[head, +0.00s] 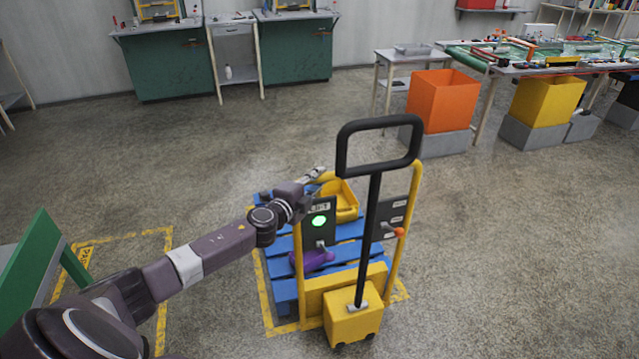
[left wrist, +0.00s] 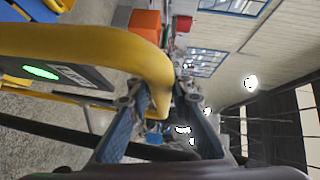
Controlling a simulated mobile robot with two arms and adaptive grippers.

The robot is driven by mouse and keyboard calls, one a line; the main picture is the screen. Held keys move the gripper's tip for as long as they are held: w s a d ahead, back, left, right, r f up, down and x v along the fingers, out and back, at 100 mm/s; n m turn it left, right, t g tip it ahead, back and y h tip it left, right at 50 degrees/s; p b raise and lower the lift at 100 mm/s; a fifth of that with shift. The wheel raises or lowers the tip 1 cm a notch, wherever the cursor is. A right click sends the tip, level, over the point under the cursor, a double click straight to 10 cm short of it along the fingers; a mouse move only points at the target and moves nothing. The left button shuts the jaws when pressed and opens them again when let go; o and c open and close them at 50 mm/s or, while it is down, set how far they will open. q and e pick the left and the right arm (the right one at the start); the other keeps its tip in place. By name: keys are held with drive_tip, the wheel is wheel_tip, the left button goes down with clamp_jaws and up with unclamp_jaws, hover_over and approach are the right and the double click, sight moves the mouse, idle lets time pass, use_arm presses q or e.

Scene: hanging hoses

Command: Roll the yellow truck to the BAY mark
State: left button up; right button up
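The yellow truck (head: 353,318) stands ahead of me, with a yellow tube frame, a tall black handle (head: 378,128) and a panel with a lit green lamp (head: 319,221). A blue pallet (head: 285,287) sits at the truck, inside a yellow floor outline (head: 263,295). My left gripper (head: 318,175) is at the top of the frame's left upright. In the left wrist view, its fingers (left wrist: 160,90) are apart, with the bent yellow tube (left wrist: 150,55) between or just beyond them; I cannot tell whether they touch it. No BAY lettering is readable. My right gripper is not in view.
Another yellow floor outline (head: 125,236) with partly hidden lettering lies left, beside a green board (head: 38,262). A yellow tray (head: 342,203) and a purple item (head: 315,262) are on the pallet. An orange bin (head: 440,98) stands behind right. Floor behind the truck is clear.

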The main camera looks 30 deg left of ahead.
use_arm(q)
drive_tip(key=o, duration=0.4)
drive_tip(key=shift+o, duration=0.2)
drive_tip(key=shift+s, duration=0.1)
drive_tip(key=s+r, duration=0.1)
drive_tip(key=s, duration=1.1)
drive_tip(key=shift+d+r, duration=0.35)
drive_tip(key=shift+d, duration=0.1)
drive_tip(key=shift+f, duration=0.1)
